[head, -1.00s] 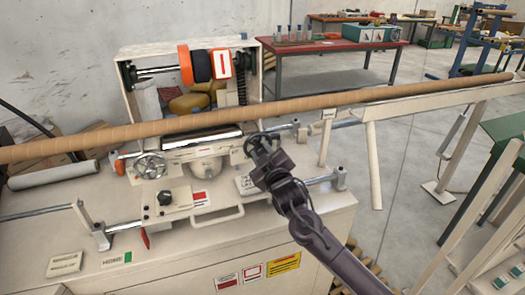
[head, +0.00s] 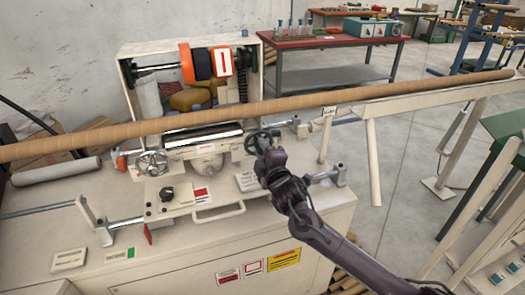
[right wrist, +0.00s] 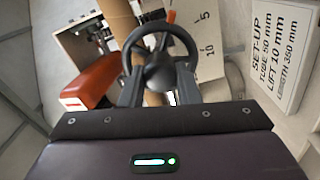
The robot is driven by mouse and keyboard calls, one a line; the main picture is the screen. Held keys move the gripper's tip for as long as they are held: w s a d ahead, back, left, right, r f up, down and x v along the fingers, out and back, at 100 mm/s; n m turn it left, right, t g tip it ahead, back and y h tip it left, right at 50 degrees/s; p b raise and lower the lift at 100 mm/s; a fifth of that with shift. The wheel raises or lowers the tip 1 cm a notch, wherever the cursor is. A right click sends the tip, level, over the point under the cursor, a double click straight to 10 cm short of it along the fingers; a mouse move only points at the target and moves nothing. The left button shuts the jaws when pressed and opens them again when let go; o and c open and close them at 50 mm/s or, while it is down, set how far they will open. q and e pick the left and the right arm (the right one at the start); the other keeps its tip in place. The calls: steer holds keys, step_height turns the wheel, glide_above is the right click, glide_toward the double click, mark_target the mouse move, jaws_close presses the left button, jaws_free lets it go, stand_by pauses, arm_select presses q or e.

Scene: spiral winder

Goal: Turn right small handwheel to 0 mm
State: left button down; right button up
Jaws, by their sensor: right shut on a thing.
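The right small handwheel (head: 253,137) is a dark wheel on the right of the winding machine, just below the long tube. In the right wrist view the handwheel (right wrist: 159,37) shows as a black rim with a round hub. My right gripper (head: 263,148) is at this wheel, and its fingers (right wrist: 159,84) are shut on it from both sides of the hub. Beside the wheel a pale scale plate (right wrist: 207,45) shows the numbers 5 and 10; I cannot read a pointer or the exact setting. My left gripper is not in view.
A long brown tube (head: 300,104) runs across the machine just behind the wheel. A left handwheel (head: 152,163) stands on the machine. A set-up card (right wrist: 277,50) reads tube 50 mm, lift 10 mm, length 350 mm. An orange part (right wrist: 92,82) is left of the wheel.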

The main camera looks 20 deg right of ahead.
stand_by(0.5)
steer(key=o, duration=1)
steer(key=shift+c, duration=0.2)
steer(key=s+b, duration=0.1)
steer(key=s, duration=0.7)
steer(key=shift+w, duration=0.1)
